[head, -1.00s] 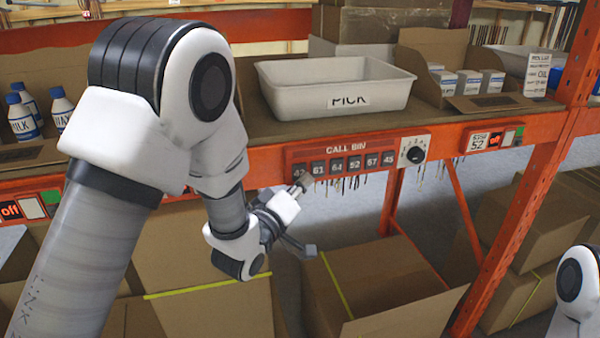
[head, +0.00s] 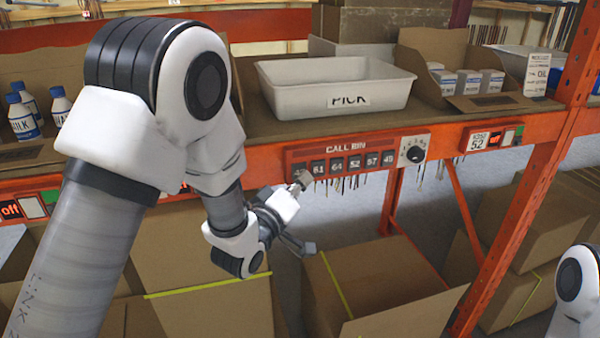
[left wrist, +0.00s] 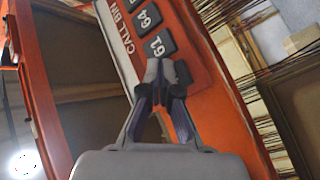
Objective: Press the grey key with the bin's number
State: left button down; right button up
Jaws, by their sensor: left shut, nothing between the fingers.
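A red CALL BIN panel (head: 412,141) is on the orange shelf beam, with a row of dark grey keys. Readable keys are 61 (head: 318,167), 64 (head: 336,165), 52 (head: 354,163) and 57 (head: 372,160). My left gripper (head: 303,178) is shut and empty, its tip at the leftmost key, mostly covering it. In the left wrist view the shut fingertips (left wrist: 163,72) sit just past key 61 (left wrist: 158,43) and hide the key there; contact cannot be told. The white PICK bin (head: 290,103) stands on the shelf above. My right gripper is out of view.
A black dial (head: 415,154) is at the panel's right end. A tag reading 52 (head: 479,141) is farther right on the beam. Hooks hang below the panel. Open cardboard boxes (head: 385,275) stand underneath.

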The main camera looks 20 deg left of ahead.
pick_arm(q)
jog(key=shift+w+a, duration=0.2)
jog(key=shift+w+a, duration=0.2)
jog(key=shift+w, duration=0.15)
dwell(0.8)
jog(key=shift+s+d+b, duration=0.3)
jog(key=shift+s+d, duration=0.15)
jog(key=shift+s, duration=0.3)
jog(key=s+d, duration=0.1)
jog(key=s, duration=0.1)
jog(key=s+d, duration=0.2)
jog(key=shift+b, duration=0.3)
jog(key=shift+a+f, duration=0.1)
dwell(0.5)
